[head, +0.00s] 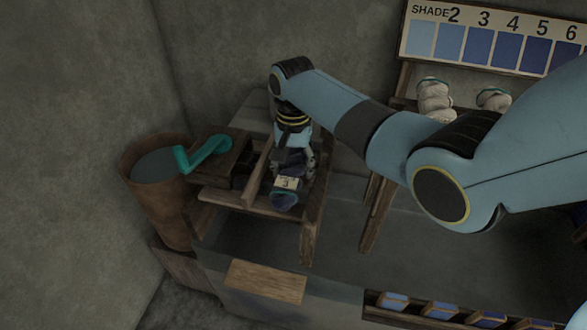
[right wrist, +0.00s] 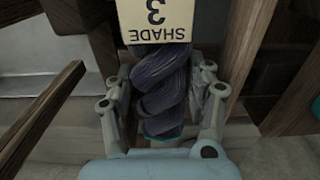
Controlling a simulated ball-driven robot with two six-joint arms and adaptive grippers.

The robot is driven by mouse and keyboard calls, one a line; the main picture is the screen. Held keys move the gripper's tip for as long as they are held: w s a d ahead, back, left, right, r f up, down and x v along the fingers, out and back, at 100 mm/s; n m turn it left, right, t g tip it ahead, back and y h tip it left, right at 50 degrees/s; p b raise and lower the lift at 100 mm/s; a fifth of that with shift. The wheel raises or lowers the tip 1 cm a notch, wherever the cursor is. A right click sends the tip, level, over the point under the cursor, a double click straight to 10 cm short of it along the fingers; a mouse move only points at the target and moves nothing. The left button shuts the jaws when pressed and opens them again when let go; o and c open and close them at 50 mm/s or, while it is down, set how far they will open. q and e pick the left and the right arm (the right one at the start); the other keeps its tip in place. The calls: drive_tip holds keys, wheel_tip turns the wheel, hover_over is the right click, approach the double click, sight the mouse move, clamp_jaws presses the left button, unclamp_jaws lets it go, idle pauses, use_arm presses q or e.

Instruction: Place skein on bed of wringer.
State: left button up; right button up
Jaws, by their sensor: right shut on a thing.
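A dark blue twisted skein (head: 285,199) with a pale tag marked 3 is in my right gripper (head: 292,172). In the right wrist view the skein (right wrist: 164,85) lies between the two fingers of the gripper (right wrist: 165,100), and its tag reads SHADE 3. The wooden wringer (head: 228,170) with a teal crank handle (head: 203,152) stands at the left. The skein is over the wringer's wooden frame, between its rails. I cannot tell whether it touches the bed, which the skein and gripper partly hide. My left gripper is out of view.
A brown bucket (head: 152,188) of liquid stands left of the wringer. Pale skeins (head: 434,99) hang at the back right below a shade chart (head: 492,38). A wooden block (head: 266,281) is at the front. A rack with blue swatches (head: 440,310) is at the lower right.

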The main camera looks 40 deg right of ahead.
sight(293, 163)
drive_tip(key=shift+f, duration=0.25)
drive_tip(key=shift+f, duration=0.15)
drive_tip(key=o, duration=1.2)
drive_tip(key=shift+o, duration=0.2)
wheel_tip(293, 163, up, 12)
drive_tip(key=p, duration=0.1)
